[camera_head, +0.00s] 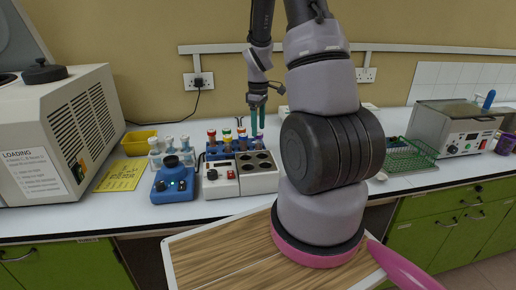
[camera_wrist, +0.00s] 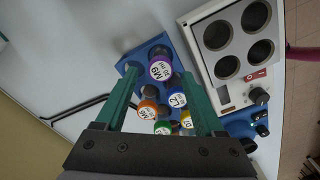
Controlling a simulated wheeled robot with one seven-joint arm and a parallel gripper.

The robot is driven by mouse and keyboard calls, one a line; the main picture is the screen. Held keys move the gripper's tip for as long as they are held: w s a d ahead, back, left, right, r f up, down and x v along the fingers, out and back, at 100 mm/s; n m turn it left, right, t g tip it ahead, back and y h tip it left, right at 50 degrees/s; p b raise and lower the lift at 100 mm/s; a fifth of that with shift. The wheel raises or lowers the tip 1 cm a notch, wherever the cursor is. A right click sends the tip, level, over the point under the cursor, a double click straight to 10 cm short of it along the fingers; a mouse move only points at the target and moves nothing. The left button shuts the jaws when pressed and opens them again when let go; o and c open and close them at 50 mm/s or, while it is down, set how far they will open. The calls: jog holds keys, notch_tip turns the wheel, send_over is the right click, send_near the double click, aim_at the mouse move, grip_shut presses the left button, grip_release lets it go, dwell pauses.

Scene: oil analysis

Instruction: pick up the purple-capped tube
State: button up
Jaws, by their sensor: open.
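The purple-capped tube (camera_wrist: 160,71) stands in a blue rack (camera_wrist: 159,43), its round labelled cap facing my wrist camera. My gripper (camera_wrist: 160,55) is open, with one green finger on each side of the purple cap in the picture. Nothing is clamped, and I cannot tell the remaining height between fingertips and cap. Tubes with orange (camera_wrist: 148,109), blue (camera_wrist: 177,99), green and yellow caps stand nearer the palm in the picture. In the head view my gripper (camera_head: 257,119) points down over the right end of the rack; the purple cap is not clear there.
A white block with round wells (camera_wrist: 222,65) stands right beside the rack. A blue mixer (camera_head: 174,181) and white-capped bottles (camera_head: 170,150) are to the left. A green wire rack (camera_head: 408,158) and a grey heating box (camera_head: 455,127) are to the right.

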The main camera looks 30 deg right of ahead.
aim_at(258, 137)
notch_tip(258, 137, down, 5)
jog(key=shift+r, duration=0.1)
grip_shut()
jog(key=shift+r, duration=0.1)
notch_tip(258, 137, up, 10)
jog(key=shift+f, duration=0.1)
dwell(0.5)
